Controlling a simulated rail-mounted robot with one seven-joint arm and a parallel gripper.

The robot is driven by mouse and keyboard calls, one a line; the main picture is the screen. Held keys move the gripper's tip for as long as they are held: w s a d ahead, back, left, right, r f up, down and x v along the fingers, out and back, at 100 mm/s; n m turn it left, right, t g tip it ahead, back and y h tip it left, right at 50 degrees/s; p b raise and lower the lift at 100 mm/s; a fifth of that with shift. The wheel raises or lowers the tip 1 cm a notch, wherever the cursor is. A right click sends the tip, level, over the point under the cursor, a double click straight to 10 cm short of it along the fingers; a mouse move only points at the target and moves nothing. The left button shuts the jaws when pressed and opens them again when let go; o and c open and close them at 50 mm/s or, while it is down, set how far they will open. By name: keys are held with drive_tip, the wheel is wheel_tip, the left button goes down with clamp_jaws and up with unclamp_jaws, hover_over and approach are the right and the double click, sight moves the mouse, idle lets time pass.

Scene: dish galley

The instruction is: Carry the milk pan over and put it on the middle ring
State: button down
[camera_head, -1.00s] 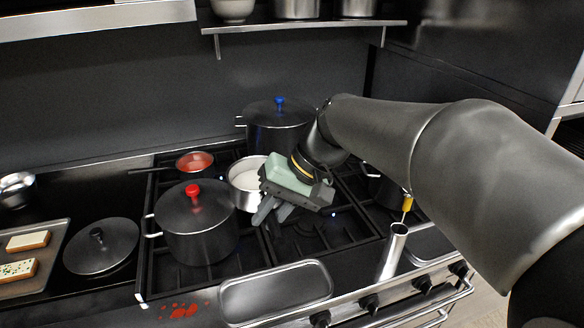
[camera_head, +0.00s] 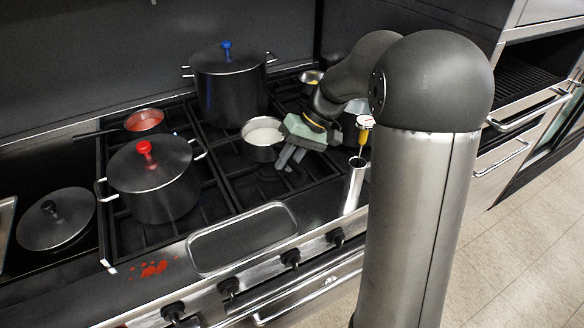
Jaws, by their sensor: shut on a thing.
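The milk pan (camera_head: 262,151), a small steel pan with white contents, is right of the red-knobbed pot and in front of the blue-knobbed pot. It looks upright. My gripper (camera_head: 287,158) is at its right side, shut on it; the gripper hides the handle and the exact grip. The middle ring's grate (camera_head: 243,190) shows bare in front of and below the pan. I cannot tell whether the pan touches the grate or hangs just above it.
The red-knobbed pot (camera_head: 155,185) and a pan of red sauce (camera_head: 146,121) stand left. The blue-knobbed pot (camera_head: 228,95) stands behind. A small pan (camera_head: 310,80) is at back right. A steel cylinder (camera_head: 354,186) and an empty tray (camera_head: 242,242) are in front.

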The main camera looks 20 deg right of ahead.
drive_tip(key=shift+w+d+f, duration=0.15)
drive_tip(key=shift+d+f, duration=0.05)
drive_tip(key=shift+f, duration=0.55)
drive_tip(key=shift+w+d+f, duration=0.15)
drive_tip(key=shift+d+f, duration=0.05)
drive_tip(key=shift+f, duration=0.6)
drive_tip(key=shift+w+d+f, duration=0.15)
drive_tip(key=shift+d+f, duration=0.05)
drive_tip(key=shift+f, duration=0.65)
drive_tip(key=c, duration=1.4)
unclamp_jaws()
drive_tip(key=shift+o, duration=0.2)
drive_tip(key=v, duration=1.2)
